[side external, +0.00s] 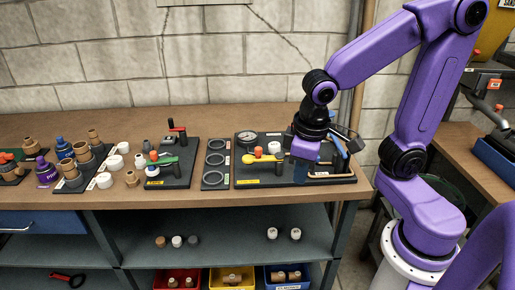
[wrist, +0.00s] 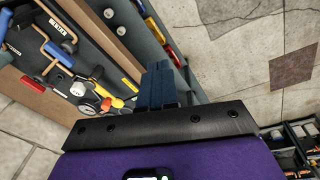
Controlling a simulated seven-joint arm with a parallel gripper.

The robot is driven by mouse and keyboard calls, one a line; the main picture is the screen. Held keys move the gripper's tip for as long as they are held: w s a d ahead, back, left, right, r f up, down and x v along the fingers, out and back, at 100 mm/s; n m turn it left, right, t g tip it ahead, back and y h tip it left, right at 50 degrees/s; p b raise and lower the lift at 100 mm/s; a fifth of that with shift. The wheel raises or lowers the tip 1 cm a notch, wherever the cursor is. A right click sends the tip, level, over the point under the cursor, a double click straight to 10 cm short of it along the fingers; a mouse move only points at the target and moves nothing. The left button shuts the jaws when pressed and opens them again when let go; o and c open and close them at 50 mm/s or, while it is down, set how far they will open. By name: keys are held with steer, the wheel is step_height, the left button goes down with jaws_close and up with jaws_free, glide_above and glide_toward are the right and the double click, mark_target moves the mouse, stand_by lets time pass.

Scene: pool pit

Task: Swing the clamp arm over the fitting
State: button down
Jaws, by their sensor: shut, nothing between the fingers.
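My gripper (wrist: 158,84) shows in the wrist view with its dark blue fingers together and empty. In the side view my wrist hangs over the right part of a black board (side external: 289,181), and the fingertips are hard to make out there. A yellow arm (side external: 265,158) lies across this board beside a gauge and a white cap (side external: 274,147). On a second black board (side external: 178,180) to the left, a green arm (side external: 164,161) lies beside a white and blue fitting (side external: 152,170). I cannot tell for sure which arm is the clamp arm.
A panel with several rings (side external: 214,164) stands between the boards. Loose fittings and a purple part (side external: 46,171) crowd the bench's left side. A copper-coloured pipe (side external: 331,177) edges the right board. Bins (side external: 232,278) stand below the shelf. Open floor shows in the wrist view.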

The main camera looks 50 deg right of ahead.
steer(key=w+d+r+m+t+h, duration=0.1)
steer(key=w+d+r+m+h, duration=0.1)
steer(key=w+m, duration=1.3)
steer(key=shift+w+d+h, duration=0.35)
steer(key=shift+h, duration=0.05)
steer(key=w+d+f, duration=0.4)
steer(key=d+f, duration=0.2)
steer(key=f, duration=0.3)
steer(key=shift+w+f, duration=0.25)
